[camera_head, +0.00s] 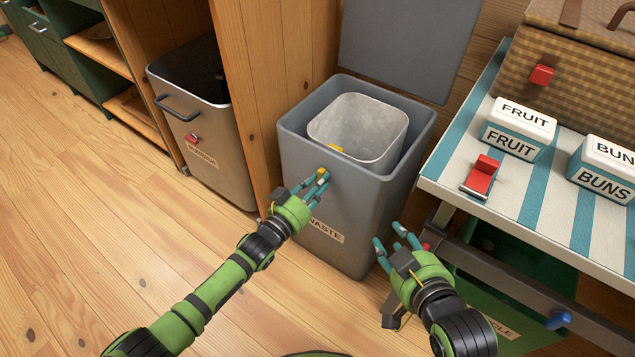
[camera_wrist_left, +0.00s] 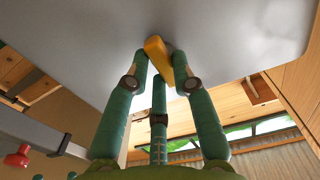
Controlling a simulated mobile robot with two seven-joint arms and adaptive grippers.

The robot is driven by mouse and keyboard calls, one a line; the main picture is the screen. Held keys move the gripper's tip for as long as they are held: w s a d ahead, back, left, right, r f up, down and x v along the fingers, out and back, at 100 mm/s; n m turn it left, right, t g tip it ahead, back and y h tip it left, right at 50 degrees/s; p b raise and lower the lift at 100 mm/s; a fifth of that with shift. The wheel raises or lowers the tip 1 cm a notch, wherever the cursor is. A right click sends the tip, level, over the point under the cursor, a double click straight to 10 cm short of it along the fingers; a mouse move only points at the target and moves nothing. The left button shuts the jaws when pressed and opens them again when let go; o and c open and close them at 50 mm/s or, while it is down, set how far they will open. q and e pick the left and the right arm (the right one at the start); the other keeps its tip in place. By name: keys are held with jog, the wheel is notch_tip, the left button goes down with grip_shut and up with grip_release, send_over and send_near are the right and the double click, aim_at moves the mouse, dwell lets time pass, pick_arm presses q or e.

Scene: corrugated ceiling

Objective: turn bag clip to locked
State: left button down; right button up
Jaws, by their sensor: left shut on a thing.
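The waste bin (camera_head: 330,210) is grey, with its lid up and a light inner pail (camera_head: 358,125) inside. A yellow-orange lever, which looks like the bag clip (camera_wrist_left: 157,60), is on the bin's grey front face in the left wrist view. My left gripper (camera_head: 316,183) is at the bin's upper front, shut on this clip; its fingers (camera_wrist_left: 158,75) flank it in the wrist view. The fingers mostly hide the clip in the head view. I cannot tell whether it is locked. My right gripper (camera_head: 395,241) is open and empty, right of the bin.
A striped counter (camera_head: 510,182) at the right holds a red-handled switch (camera_head: 481,176), a fruit box (camera_head: 517,128), a buns box (camera_head: 605,165) and a wicker basket (camera_head: 580,70). Another bin (camera_head: 215,150) stands left behind a wooden panel (camera_head: 262,80). The wooden floor (camera_head: 100,200) at left is clear.

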pick_arm(q)
jog(key=shift+r, duration=0.1)
dwell(0.3)
jog(key=c, duration=1)
grip_release()
jog(key=shift+c, duration=0.2)
jog(key=v, duration=1.2)
